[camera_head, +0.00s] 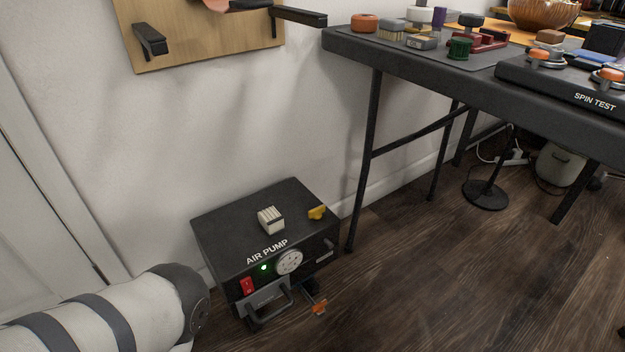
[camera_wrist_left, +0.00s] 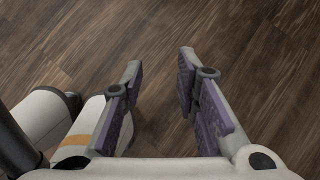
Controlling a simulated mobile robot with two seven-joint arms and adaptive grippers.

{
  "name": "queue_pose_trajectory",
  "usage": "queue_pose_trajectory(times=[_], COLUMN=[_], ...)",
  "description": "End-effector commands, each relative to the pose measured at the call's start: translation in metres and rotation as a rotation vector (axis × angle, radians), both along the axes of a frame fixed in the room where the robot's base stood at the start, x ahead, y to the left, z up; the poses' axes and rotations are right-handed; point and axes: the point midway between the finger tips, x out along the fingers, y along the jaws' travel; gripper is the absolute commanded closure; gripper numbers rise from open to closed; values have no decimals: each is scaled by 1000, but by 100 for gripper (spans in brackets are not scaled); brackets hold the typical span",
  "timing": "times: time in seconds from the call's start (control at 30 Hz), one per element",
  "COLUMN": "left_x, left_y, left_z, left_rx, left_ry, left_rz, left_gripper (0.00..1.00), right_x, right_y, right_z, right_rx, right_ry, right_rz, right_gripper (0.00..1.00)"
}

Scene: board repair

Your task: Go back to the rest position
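My left gripper (camera_wrist_left: 168,85) shows in the left wrist view with its two purple-padded fingers apart. Nothing is between them, and the wood floor (camera_wrist_left: 240,40) lies beyond. In the head view only a white and grey link of my arm shows at the lower left; the left gripper is out of that picture. My right gripper is in neither view.
A black air pump (camera_head: 220,230) stands on the floor by the wall, its green light lit. A dark folding table (camera_head: 430,72) at the right holds several small parts and a spin test unit (camera_head: 565,85). A wooden wall board (camera_head: 200,40) hangs above. Floor at lower right is clear.

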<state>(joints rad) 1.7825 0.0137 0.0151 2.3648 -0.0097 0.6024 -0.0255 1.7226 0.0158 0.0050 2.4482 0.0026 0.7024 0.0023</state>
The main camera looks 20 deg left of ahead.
Motion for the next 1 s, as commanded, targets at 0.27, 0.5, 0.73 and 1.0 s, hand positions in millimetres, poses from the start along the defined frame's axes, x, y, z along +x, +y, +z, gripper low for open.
queue_pose_trajectory(times=[0.27,0.5,0.73,1.0], left_x=[15,98,131,125], left_y=[8,9,10,10], left_z=[161,273,304,298], left_rx=[47,44,43,43], left_ry=[-145,-407,-520,-498], left_rz=[33,45,50,50], left_gripper=[72,72,72,72], right_x=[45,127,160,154], right_y=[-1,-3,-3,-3], right_z=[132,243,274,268], right_rx=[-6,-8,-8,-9], right_ry=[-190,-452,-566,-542], right_rz=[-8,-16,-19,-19], right_gripper=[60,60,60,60])
